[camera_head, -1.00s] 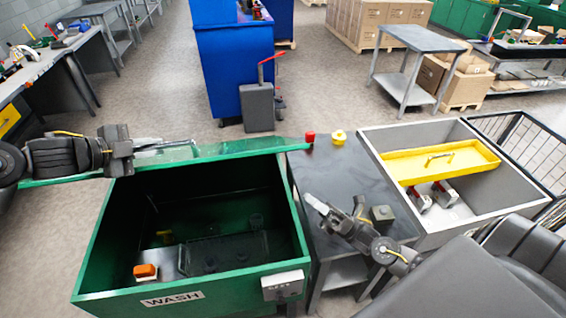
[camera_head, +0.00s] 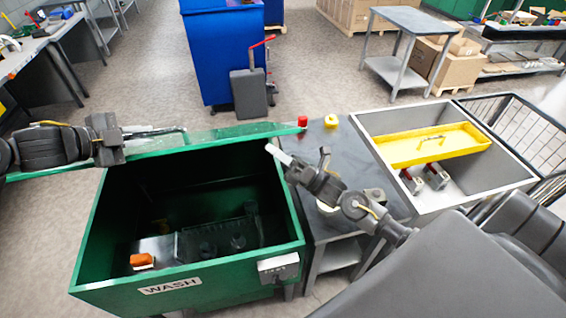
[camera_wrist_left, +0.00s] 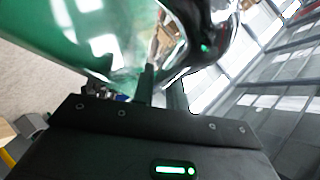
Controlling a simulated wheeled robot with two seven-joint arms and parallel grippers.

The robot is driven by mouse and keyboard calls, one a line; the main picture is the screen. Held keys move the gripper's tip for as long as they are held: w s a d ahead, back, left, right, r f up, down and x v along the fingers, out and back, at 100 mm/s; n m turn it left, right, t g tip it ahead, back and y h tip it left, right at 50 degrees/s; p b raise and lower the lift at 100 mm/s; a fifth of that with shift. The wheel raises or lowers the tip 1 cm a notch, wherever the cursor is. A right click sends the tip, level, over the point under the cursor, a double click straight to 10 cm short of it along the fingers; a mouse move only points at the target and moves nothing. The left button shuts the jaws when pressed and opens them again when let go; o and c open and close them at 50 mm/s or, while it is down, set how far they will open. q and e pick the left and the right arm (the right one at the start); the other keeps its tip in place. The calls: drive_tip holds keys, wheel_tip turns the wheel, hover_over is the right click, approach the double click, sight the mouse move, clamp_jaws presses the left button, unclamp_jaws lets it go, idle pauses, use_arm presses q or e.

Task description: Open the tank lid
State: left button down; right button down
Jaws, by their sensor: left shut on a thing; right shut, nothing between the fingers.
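The green WASH tank (camera_head: 78,245) stands open in the head view, its dark inside showing. Its green lid (camera_head: 232,134) is raised along the tank's back edge and seen nearly edge-on. In the left wrist view the lid's glossy green face (camera_wrist_left: 95,35) is close to the camera, beside a shiny metal handle (camera_wrist_left: 172,40). My left gripper (camera_head: 128,134) is shut on the lid handle (camera_head: 158,131); the fingers partly hide the contact. My right gripper (camera_head: 278,153) is shut and empty above the tank's right rim and the side table.
A dark side table (camera_head: 318,150) carries a red knob (camera_head: 302,121) and a yellow knob (camera_head: 331,120). Right of it is a grey bin (camera_head: 385,122) with a yellow tray (camera_head: 420,148). An orange block (camera_head: 141,260) and dark fixtures are inside the tank.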

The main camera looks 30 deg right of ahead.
drive_tip(key=shift+w+d+r, duration=0.1)
drive_tip(key=shift+w+r, duration=0.15)
drive_tip(key=shift+r, duration=0.15)
